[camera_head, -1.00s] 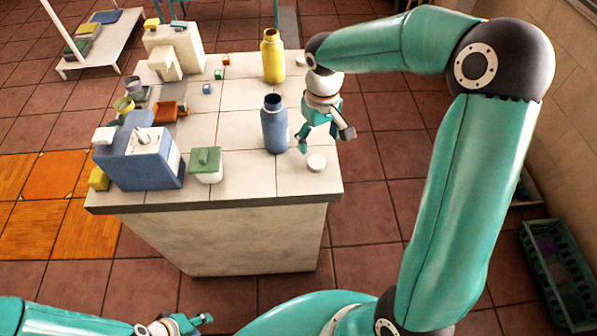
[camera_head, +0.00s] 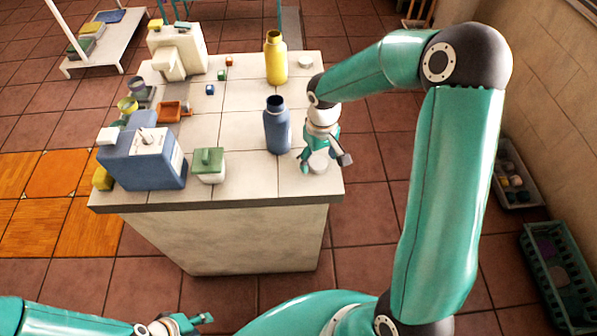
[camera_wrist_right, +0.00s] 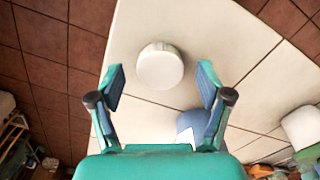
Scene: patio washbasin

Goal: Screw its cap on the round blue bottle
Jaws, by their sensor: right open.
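The round blue bottle (camera_head: 277,128) stands upright and uncapped near the right edge of the counter. A round white cap (camera_head: 318,166) lies on the counter in front and right of it. My right gripper (camera_head: 324,163) is open just above the cap, pointing down. In the right wrist view the cap (camera_wrist_right: 160,66) shows between the two spread fingers, with no contact visible. The blue bottle (camera_wrist_right: 190,121) is partly hidden behind a finger there. My left gripper (camera_head: 198,321) is low at the bottom of the head view, away from the counter; its jaw opening is unclear.
A yellow bottle (camera_head: 275,60) stands further back, with another white cap (camera_head: 305,62) beside it. A lidded green-and-white jar (camera_head: 208,166) and a blue dispenser-like box (camera_head: 145,160) stand left. The counter between jar and blue bottle is clear.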

